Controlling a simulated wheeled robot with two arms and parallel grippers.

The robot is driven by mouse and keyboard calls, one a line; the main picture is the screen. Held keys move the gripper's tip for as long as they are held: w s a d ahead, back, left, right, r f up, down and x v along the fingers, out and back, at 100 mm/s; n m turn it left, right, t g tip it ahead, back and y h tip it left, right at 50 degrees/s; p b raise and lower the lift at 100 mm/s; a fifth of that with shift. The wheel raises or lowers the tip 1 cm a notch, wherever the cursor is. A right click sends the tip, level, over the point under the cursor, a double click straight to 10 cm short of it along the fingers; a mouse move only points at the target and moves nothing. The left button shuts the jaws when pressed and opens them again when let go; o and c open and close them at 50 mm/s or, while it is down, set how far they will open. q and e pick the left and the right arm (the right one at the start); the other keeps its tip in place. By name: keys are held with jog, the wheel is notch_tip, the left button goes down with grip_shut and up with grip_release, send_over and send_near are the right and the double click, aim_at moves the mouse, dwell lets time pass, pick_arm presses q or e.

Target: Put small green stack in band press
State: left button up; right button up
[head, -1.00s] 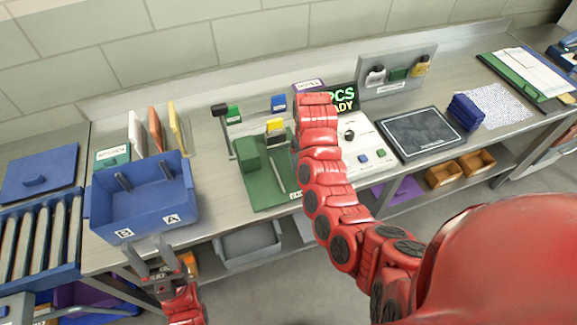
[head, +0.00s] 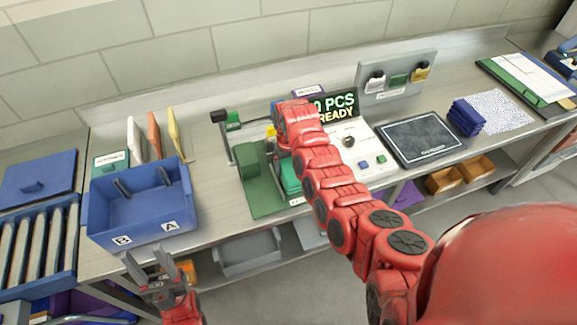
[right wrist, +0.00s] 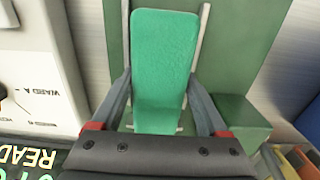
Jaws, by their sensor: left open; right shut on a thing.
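The small green stack (right wrist: 164,62) is a bright green slab between the fingers of my right gripper (right wrist: 158,82). It also shows in the head view (head: 290,178), partly behind my right arm. My right gripper is shut on it, over the band press (head: 262,202), a dark green base with a raised block. In the right wrist view the stack lies lengthwise between two pale rails of the press (right wrist: 240,40). I cannot tell whether it touches the base. My left gripper (head: 150,264) is open and empty, in front of the blue bin.
The blue bin (head: 105,219) stands left of the press. A lit display (head: 335,106) and a white panel with buttons (head: 350,145) are at the right. Beyond are a dark square pad (head: 420,135) and a blue stack (head: 465,115).

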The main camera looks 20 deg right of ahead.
aim_at(288, 164)
jog(key=shift+f, duration=0.2)
jog(key=o, duration=1.4)
jog(key=shift+r, duration=0.2)
jog(key=shift+w+r+b, duration=0.15)
jog(key=shift+r+b, duration=0.2)
jog(key=shift+r, duration=0.15)
notch_tip(288, 164, up, 4)
jog(key=shift+r+b, duration=0.2)
jog(key=shift+b, duration=0.8)
notch_tip(288, 164, up, 6)
jog(key=shift+f+p, duration=0.25)
jog(key=shift+p, duration=1)
jog(key=shift+r, duration=0.55)
